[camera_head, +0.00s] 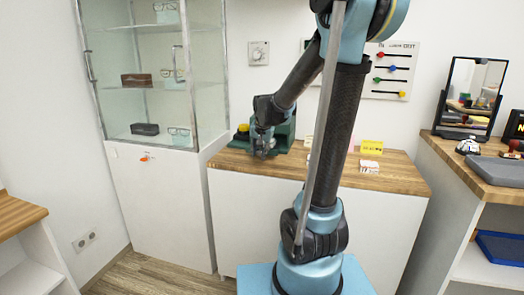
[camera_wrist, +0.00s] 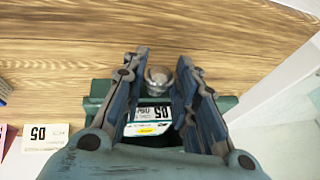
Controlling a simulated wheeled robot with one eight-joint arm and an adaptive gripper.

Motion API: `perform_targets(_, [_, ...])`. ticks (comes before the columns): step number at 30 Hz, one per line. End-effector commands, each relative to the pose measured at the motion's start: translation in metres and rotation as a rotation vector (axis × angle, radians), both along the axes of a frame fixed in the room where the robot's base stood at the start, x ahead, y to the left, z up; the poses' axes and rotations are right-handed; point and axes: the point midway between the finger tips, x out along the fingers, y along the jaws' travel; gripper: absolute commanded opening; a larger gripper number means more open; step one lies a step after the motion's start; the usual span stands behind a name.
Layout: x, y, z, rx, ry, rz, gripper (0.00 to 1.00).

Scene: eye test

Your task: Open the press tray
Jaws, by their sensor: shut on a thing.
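The green press (camera_head: 283,134) stands on the wooden counter near its left end, partly hidden behind my gripper (camera_head: 264,146). In the wrist view the press's green body (camera_wrist: 100,97) shows on both sides of my gripper (camera_wrist: 161,68). A round silver knob (camera_wrist: 158,76) sits between the fingertips, and my gripper is shut on it. Behind the knob, between the fingers, lies the press tray area with a white and teal printed card (camera_wrist: 150,120) marked 05. How far the tray stands out cannot be told.
A glass cabinet (camera_head: 160,70) stands left of the wooden counter (camera_head: 395,178). A yellow block (camera_head: 372,147) and a small white-and-red item (camera_head: 369,166) are on the counter's right part. Another card (camera_wrist: 45,138) marked 05 shows at left in the wrist view. The counter's front strip is mostly bare.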

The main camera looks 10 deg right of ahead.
Motion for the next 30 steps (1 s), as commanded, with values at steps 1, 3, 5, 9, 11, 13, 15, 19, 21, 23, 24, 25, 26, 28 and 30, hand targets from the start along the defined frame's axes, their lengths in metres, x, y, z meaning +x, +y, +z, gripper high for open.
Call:
perform_targets(1, [-0.0021,0.0018,0.0005,0.0,-0.002,0.002,0.0])
perform_targets(3, [-0.0039,0.0024,0.0005,0.0,-0.001,0.002,0.0])
perform_targets(5, [-0.0044,0.0025,0.0005,0.0,-0.001,0.001,0.0])
perform_targets(9, [-0.0041,0.0023,0.0005,0.0,-0.001,0.001,0.0])
perform_targets(11, [-0.0041,0.0023,0.0004,0.0,-0.001,0.001,0.0])
perform_targets(13, [-0.004,0.0022,0.0004,0.0,-0.001,0.001,0.34])
perform_targets(15, [-0.0042,0.0021,0.0003,0.0,-0.001,0.001,0.48])
perform_targets(19, [-0.0042,0.0019,0.0002,0.0,-0.001,0.001,0.48])
perform_targets(21, [-0.0043,0.0019,0.0001,0.0,-0.001,0.0,0.48])
perform_targets(23, [-0.0043,0.0019,0.0,0.0,-0.001,0.0,0.48])
perform_targets(24, [-0.0043,0.0019,0.0001,0.0,-0.001,0.0,0.48])
perform_targets(25, [-0.0045,0.0018,0.0004,0.0,-0.001,0.0,0.48])
perform_targets(26, [-0.0048,0.0018,0.0008,0.0,-0.001,0.0,0.48])
perform_targets(28, [-0.006,0.0016,0.0028,0.0,-0.001,0.0,0.48])
perform_targets(30, [-0.0078,0.0014,0.0066,0.0,-0.001,0.0,0.48])
